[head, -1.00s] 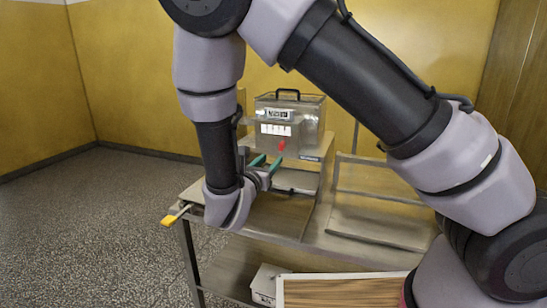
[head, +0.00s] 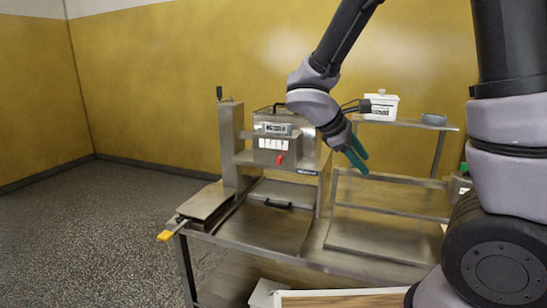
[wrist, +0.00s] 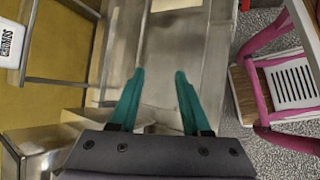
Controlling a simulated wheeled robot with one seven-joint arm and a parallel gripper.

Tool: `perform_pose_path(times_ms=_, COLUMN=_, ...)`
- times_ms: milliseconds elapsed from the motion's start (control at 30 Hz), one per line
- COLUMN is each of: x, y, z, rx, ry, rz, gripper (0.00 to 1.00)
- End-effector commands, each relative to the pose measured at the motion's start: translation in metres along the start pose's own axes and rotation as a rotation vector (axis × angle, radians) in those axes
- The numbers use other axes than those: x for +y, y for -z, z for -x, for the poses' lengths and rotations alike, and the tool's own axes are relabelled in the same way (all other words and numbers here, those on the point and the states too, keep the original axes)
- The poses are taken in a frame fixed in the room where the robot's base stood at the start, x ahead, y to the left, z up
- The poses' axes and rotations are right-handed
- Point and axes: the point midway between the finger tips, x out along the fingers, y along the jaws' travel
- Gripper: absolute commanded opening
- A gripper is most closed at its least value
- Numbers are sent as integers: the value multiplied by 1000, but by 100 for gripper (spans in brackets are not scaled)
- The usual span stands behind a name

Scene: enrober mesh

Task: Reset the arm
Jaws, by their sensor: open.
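My gripper (head: 356,158) is raised above the right part of the steel bench (head: 375,238), in front of the rear shelf, in the head view. Its two green fingers also show in the wrist view (wrist: 158,78). They are apart, with nothing between them. The steel machine (head: 230,140) stands on the bench to the left of my gripper. It has a small display, a row of white labels and a red knob (head: 280,160). My gripper is apart from the machine.
A white lidded tub (head: 380,106) and a grey bowl (head: 434,119) stand on the rear shelf (head: 410,125). A yellow-ended handle (head: 165,236) sticks out at the bench's left. The floor at left is clear.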

Motion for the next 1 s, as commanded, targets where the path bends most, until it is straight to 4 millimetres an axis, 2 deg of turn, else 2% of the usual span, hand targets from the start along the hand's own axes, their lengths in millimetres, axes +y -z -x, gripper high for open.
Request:
perform_pose_path(times_ms=33, x=-1, y=-18, z=1, rx=45, ry=81, rz=-120, gripper=48)
perform_pose_path(times_ms=200, x=-12, y=-61, z=15, rx=198, ry=329, rz=-515, gripper=48)
perform_pose_path(times_ms=400, x=-14, y=-100, z=50, rx=399, ry=553, rz=-987, gripper=48)
perform_pose_path(times_ms=600, x=-8, y=-131, z=89, rx=600, ry=692, rz=-1391, gripper=48)
perform_pose_path(times_ms=800, x=-2, y=-147, z=112, rx=718, ry=744, rz=-1591, gripper=48)
perform_pose_path(times_ms=1000, x=-1, y=-148, z=116, rx=737, ry=755, rz=-1623, gripper=48)
